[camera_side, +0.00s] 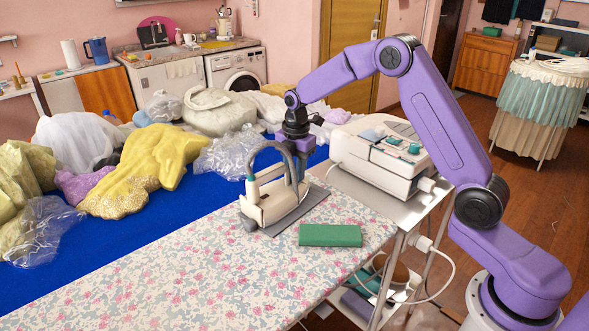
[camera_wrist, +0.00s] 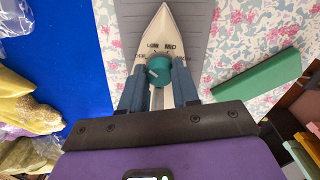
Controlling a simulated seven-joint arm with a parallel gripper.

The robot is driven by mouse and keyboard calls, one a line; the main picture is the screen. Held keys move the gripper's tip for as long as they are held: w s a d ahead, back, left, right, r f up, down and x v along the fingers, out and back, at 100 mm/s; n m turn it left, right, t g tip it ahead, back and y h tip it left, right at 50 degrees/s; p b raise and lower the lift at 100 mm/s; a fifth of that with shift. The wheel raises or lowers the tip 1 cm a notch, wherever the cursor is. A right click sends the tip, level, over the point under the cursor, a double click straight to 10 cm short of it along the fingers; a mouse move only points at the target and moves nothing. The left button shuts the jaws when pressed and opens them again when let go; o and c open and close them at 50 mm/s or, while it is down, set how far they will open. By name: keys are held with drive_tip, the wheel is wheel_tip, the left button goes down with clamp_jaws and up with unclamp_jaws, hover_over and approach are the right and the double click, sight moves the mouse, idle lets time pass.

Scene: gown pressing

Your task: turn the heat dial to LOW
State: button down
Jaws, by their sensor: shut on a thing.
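In the wrist view the iron's pointed nose (camera_wrist: 162,26) faces up the picture.
A green block (camera_side: 330,235) lies on the flowered board (camera_side: 190,260) beside the pad. A white machine (camera_side: 385,155) stands on a metal cart to the right. Wrapped clothes and yellow cloth (camera_side: 150,170) lie along the blue surface (camera_side: 60,285). The near board is clear.

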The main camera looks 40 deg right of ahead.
drive_tip(key=shift+m, duration=2.8)
drive_tip(key=c, duration=0.8)
unclamp_jaws()
drive_tip(key=shift+r, duration=0.1)
drive_tip(key=r, duration=1.7)
drive_tip(key=shift+s+a+r, duration=0.15)
drive_tip(key=shift+s, duration=0.2)
